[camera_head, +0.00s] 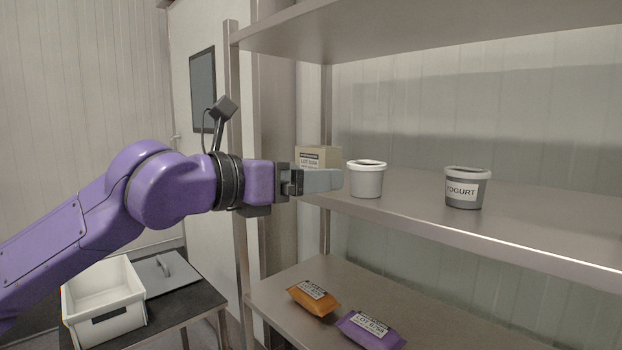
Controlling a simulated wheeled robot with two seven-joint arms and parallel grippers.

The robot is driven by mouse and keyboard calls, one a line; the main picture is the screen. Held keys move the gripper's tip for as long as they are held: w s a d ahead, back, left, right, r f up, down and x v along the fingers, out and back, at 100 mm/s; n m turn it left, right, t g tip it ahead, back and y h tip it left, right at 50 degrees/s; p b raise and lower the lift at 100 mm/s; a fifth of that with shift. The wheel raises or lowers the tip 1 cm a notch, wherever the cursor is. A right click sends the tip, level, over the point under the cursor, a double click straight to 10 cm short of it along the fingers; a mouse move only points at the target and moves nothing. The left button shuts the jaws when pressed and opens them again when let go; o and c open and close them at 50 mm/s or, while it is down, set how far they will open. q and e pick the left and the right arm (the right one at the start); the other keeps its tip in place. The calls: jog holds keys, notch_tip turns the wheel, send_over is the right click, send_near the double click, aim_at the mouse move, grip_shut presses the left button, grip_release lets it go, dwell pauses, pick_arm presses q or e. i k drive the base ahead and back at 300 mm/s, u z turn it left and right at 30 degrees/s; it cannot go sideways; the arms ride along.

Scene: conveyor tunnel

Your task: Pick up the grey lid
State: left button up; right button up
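The grey lid (165,271) lies flat on a dark table at the lower left, with a raised handle on top. It is right beside an open white bin. My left gripper (338,180) is far above and to the right of the lid, at the height of the middle shelf. My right gripper is out of view.
The white bin (75,300) and lid share the dark table (185,305). A yogurt cup (464,190) and a cardboard box (325,154) stand on the middle shelf (540,222). An orange packet (313,298) and a purple packet (370,331) lie on the lower shelf.

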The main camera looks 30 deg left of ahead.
aim_at(158, 275)
jog(key=u, duration=1.8)
